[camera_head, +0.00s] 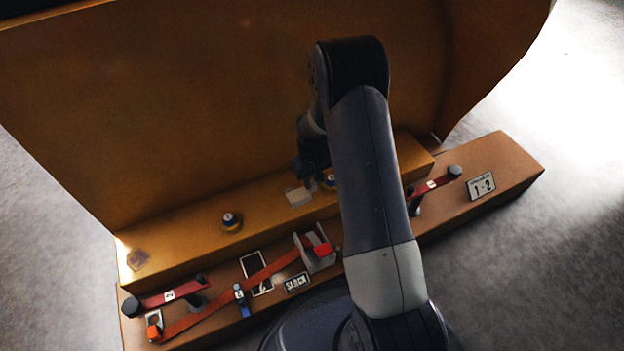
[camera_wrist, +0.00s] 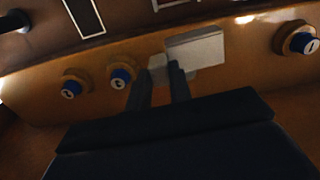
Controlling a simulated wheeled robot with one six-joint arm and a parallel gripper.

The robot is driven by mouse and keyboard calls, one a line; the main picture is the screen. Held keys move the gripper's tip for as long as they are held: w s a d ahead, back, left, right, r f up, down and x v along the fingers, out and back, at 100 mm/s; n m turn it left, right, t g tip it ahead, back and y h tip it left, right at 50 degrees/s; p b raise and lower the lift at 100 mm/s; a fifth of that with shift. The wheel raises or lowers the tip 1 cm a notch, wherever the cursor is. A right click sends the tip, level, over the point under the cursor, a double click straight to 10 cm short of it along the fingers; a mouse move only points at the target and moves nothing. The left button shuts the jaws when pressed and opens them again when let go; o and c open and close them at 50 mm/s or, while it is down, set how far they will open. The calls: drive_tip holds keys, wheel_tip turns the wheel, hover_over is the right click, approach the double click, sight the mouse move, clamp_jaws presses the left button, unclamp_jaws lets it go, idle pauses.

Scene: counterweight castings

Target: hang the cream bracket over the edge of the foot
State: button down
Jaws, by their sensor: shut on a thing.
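The cream bracket (camera_head: 298,197) is at the top of the yellow foot (camera_head: 180,240), close to its front edge in the head view. My gripper (camera_head: 306,178) is above it, partly hidden behind my arm. In the wrist view the fingers (camera_wrist: 160,72) are shut on the bracket's dim near part, and its pale flat plate (camera_wrist: 195,47) shows beyond them, at the edge of the foot (camera_wrist: 235,75). I cannot tell whether the bracket touches the foot or hangs over its edge.
Blue-capped studs stand on the foot, one left of the bracket (camera_head: 231,220) and one beside it (camera_head: 330,182). The lower brown beam (camera_head: 515,160) carries red levers, an orange strap (camera_head: 200,316), a grey clip with a red block (camera_head: 318,252) and labels. A tall yellow wall rises behind.

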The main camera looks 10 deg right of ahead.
drive_tip(key=shift+f, duration=0.1)
drive_tip(key=shift+f+b, duration=3.35)
drive_tip(key=shift+f, duration=1.35)
drive_tip(key=c, duration=1.2)
unclamp_jaws()
wheel_tip(320, 180, up, 11)
drive_tip(key=p, duration=0.4)
drive_tip(key=shift+f, duration=0.1)
